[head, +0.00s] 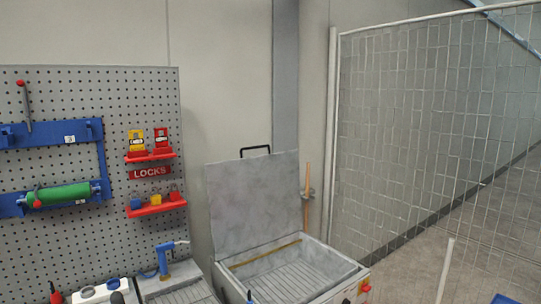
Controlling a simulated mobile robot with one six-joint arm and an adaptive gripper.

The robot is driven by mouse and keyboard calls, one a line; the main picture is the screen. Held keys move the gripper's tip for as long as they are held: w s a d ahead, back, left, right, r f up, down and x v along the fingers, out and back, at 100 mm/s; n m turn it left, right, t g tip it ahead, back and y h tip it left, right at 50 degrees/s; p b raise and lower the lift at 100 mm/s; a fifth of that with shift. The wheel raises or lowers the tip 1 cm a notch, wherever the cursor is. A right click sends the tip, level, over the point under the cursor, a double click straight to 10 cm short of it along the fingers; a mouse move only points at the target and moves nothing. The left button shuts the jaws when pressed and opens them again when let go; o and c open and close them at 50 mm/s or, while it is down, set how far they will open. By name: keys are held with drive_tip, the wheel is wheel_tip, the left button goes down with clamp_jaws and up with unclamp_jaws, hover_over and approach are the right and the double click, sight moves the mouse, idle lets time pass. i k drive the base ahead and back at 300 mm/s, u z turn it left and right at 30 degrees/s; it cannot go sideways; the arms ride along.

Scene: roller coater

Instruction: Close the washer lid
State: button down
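The washer (344,277) is a pale grey metal basin with a ribbed floor, at the bottom centre of the head view. Its lid (255,198) stands open, tilted up nearly upright at the back of the basin. A black handle (255,150) sits on the lid's top edge. A brownish strip (266,253) runs along the inside of the basin near the lid. My gripper is not in view.
A grey pegboard (95,150) with a green roller (57,195) and red lock shelves (155,205) stands left. A blue tap-like fitting (164,258) is beside the washer. A wire mesh fence (430,130) stands right, with open floor (480,225) there.

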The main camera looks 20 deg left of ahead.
sight(255, 201)
drive_tip(key=z, duration=0.15)
drive_tip(key=k, duration=0.85)
drive_tip(key=u, duration=0.95)
drive_tip(key=i, duration=1)
drive_tip(key=z, duration=0.05)
